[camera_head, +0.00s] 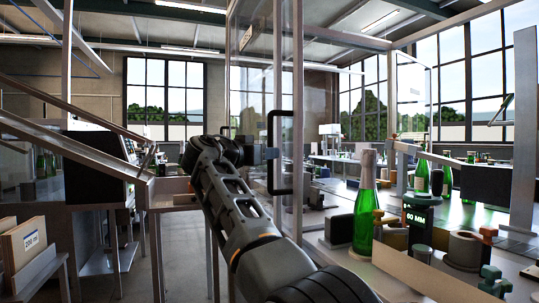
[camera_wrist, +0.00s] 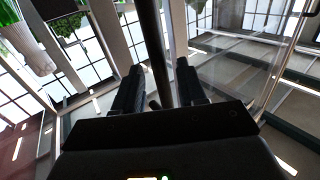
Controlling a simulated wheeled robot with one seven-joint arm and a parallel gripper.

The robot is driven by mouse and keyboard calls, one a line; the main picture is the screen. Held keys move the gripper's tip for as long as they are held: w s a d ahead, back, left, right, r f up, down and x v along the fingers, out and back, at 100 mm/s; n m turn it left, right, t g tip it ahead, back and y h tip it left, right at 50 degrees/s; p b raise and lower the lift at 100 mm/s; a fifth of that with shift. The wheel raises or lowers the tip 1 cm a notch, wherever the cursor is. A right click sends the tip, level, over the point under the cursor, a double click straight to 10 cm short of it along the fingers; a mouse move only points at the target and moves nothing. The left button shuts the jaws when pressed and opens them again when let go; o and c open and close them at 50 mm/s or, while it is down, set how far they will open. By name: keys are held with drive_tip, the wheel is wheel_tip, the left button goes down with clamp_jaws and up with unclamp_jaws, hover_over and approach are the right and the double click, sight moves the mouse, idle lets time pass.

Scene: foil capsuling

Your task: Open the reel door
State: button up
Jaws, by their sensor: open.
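A tall framed glass door (camera_head: 258,60), which I take to be the reel door, stands in the middle of the head view. It carries a black D-shaped handle (camera_head: 291,151). My gripper (camera_head: 270,153) is at the handle's upright bar, at about mid-height. In the wrist view the dark handle bar (camera_wrist: 152,45) runs between the two fingers of my gripper (camera_wrist: 158,82). The fingers are open, with a gap visible beside the bar. The glass panel also shows in the wrist view (camera_wrist: 235,70). I cannot tell whether the door stands ajar.
To the right, a bench holds a green bottle (camera_head: 366,212) with a pale top, a "60 MM" display (camera_head: 417,222) and several small fixtures. On the left are a sloping chute (camera_head: 75,150) and a labelled wooden box (camera_head: 24,243). Floor shows at the lower left.

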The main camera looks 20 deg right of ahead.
drive_tip(key=v, duration=0.5)
idle(0.4)
